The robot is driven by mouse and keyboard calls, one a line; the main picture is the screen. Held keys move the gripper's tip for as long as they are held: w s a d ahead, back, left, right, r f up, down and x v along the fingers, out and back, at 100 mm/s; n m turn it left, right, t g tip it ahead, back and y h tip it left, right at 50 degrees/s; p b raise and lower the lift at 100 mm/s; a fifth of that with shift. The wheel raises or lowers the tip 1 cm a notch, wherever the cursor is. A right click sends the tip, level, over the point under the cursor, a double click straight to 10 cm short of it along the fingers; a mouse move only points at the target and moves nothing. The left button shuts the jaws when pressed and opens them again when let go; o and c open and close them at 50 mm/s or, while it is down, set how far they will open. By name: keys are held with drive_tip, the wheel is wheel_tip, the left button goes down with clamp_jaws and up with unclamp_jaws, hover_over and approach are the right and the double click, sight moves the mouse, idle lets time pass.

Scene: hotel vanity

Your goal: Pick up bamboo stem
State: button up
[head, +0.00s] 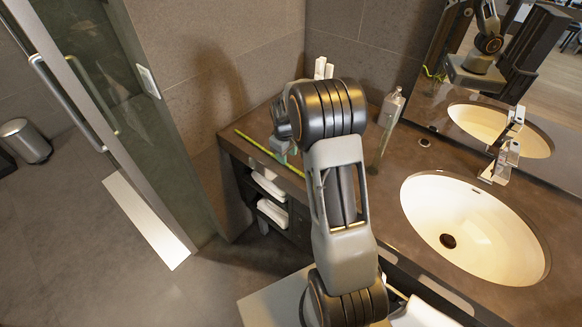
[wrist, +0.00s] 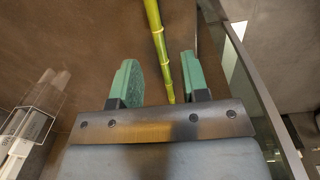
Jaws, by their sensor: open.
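The bamboo stem (head: 254,144) is a thin yellow-green stick lying across the left end of the brown vanity counter (head: 403,158). In the wrist view the stem (wrist: 158,42) runs down from the top edge into the space between my two green fingers, closer to the right one. Its lower end is hidden at the gripper's dark bar. My gripper (wrist: 160,68) is open, with a gap on both sides of the stem. In the head view my gripper (head: 282,146) is over the stem, partly hidden by my arm.
A clear soap bottle (head: 391,107) stands at the back of the counter, and an oval white sink (head: 490,225) is at right. A clear holder with white items (wrist: 28,122) shows at left in the wrist view. Folded white towels (head: 270,186) lie on shelves below. A glass door is at left.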

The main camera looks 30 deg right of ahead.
drive_tip(key=shift+w+d+f+p, duration=0.1)
drive_tip(key=shift+f+p, duration=0.2)
drive_tip(key=shift+f, duration=0.85)
drive_tip(key=shift+d+f+p, duration=0.1)
drive_tip(key=shift+f+p, duration=0.15)
drive_tip(key=shift+f, duration=0.9)
drive_tip(key=shift+a, duration=0.1)
clamp_jaws()
